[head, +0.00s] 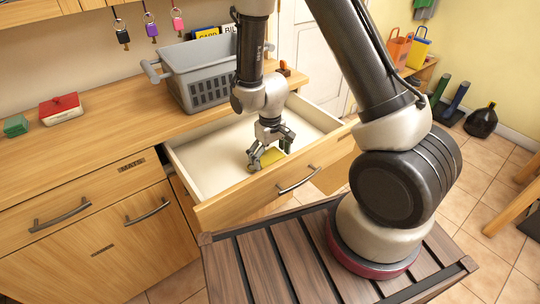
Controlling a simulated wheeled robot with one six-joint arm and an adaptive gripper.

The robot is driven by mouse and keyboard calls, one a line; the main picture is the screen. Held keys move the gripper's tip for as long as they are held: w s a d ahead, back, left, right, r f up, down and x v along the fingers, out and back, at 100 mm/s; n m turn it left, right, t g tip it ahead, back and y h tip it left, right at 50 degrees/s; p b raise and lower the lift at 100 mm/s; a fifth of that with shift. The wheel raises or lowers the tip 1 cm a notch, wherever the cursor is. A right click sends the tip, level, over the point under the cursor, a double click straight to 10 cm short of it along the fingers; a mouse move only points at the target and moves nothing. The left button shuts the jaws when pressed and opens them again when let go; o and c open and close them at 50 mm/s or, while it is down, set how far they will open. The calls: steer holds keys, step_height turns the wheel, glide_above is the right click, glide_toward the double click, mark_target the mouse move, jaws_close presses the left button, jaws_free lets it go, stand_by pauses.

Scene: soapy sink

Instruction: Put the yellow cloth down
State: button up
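The yellow cloth (272,157) is low inside the open drawer (211,163), near the front panel. My gripper (270,153) points down into the drawer right at the cloth. Its two fingers stand apart, with the yellow cloth showing between them. I cannot tell whether the fingers press on the cloth or whether it rests on the drawer bottom. The fingers hide part of the cloth.
The drawer's front panel (237,204) and pale side walls surround my gripper. A grey basket (200,77) stands on the wooden counter (111,113) behind. A red box (61,108) and a green box (15,126) are at the left. The drawer's left part is bare.

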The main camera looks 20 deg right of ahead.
steer(key=shift+r, duration=0.15)
step_height(320, 180, up, 12)
step_height(320, 180, up, 15)
steer(key=m+t, duration=0.2)
glide_above(270, 157)
steer(key=s+d, duration=0.5)
steer(key=d, duration=0.3)
steer(key=s+d+r+t, duration=0.1)
steer(key=s+d+r, duration=0.2)
steer(key=s, duration=0.4)
steer(key=s+d+r+m+t, duration=0.1)
steer(key=s+d+r, duration=0.2)
steer(key=s+r, duration=0.3)
steer(key=shift+s+d+m, duration=0.3)
steer(key=shift+s+d, duration=0.05)
steer(key=shift+d, duration=0.05)
